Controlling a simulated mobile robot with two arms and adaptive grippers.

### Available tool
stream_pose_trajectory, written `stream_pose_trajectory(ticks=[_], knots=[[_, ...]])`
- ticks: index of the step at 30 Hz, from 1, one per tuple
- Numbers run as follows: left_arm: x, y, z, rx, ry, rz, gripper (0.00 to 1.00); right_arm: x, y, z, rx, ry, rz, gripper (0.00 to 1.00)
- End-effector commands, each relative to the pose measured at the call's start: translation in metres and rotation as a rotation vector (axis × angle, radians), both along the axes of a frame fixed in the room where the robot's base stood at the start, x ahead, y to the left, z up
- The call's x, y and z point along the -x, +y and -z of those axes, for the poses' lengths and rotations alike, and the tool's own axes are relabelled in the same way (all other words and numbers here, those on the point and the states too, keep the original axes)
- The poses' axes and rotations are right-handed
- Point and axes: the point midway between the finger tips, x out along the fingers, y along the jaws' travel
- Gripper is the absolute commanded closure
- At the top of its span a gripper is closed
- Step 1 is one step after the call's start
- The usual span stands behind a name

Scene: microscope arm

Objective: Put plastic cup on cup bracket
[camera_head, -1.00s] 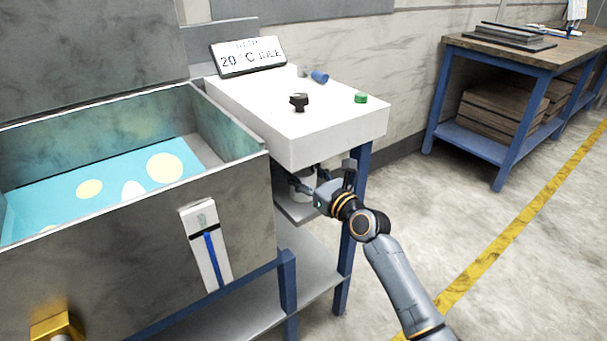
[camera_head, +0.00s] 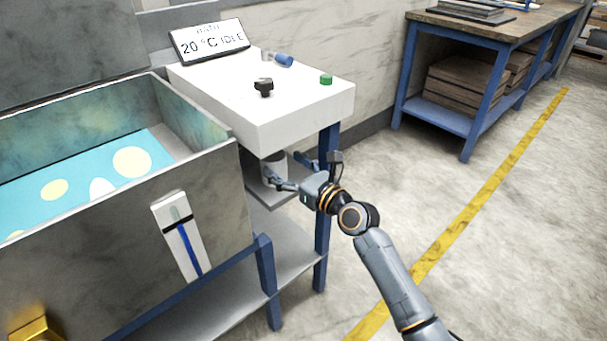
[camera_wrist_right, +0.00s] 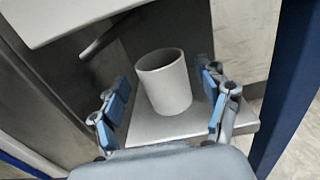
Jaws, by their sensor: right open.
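The plastic cup (camera_head: 273,166) is white and stands upright on a grey plate, likely the cup bracket (camera_head: 270,197), below the white box. In the right wrist view the cup (camera_wrist_right: 165,82) rests on the plate (camera_wrist_right: 244,120), with its open top facing up. My right gripper (camera_head: 291,173) is open in front of the cup. In the right wrist view its blue-padded fingers (camera_wrist_right: 165,98) are spread to either side of the cup's near part, with gaps on both sides. My left gripper is not in view.
The white box (camera_head: 262,100) overhangs the plate, and a grey rod (camera_wrist_right: 108,36) sticks out beneath it. A blue table leg (camera_head: 324,220) stands right of the plate. A grey tank (camera_head: 120,235) is at left. The floor at right is clear.

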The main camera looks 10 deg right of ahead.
Motion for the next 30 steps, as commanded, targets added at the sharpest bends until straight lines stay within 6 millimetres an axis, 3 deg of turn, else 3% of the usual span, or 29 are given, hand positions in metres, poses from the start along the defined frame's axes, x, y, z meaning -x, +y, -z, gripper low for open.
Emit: stream_pose_trajectory(ticks=[3,9,21,23,26,30], knots=[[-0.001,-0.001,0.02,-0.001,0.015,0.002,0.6,0.023,-0.016,-0.001,0.002,0.002,0.001,0.25],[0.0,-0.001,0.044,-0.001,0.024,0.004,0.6,0.049,-0.036,-0.001,0.001,0.002,0.0,0.25],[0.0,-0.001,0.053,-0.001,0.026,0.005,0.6,0.061,-0.043,0.005,0.029,-0.005,-0.002,0.25],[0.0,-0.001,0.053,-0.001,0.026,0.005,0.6,0.067,-0.042,0.018,0.102,-0.02,-0.006,0.25],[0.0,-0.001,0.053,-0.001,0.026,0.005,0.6,0.085,-0.043,0.055,0.339,-0.073,-0.03,0.25],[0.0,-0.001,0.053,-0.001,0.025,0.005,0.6,0.13,-0.051,0.133,0.849,-0.191,-0.155,0.25]])
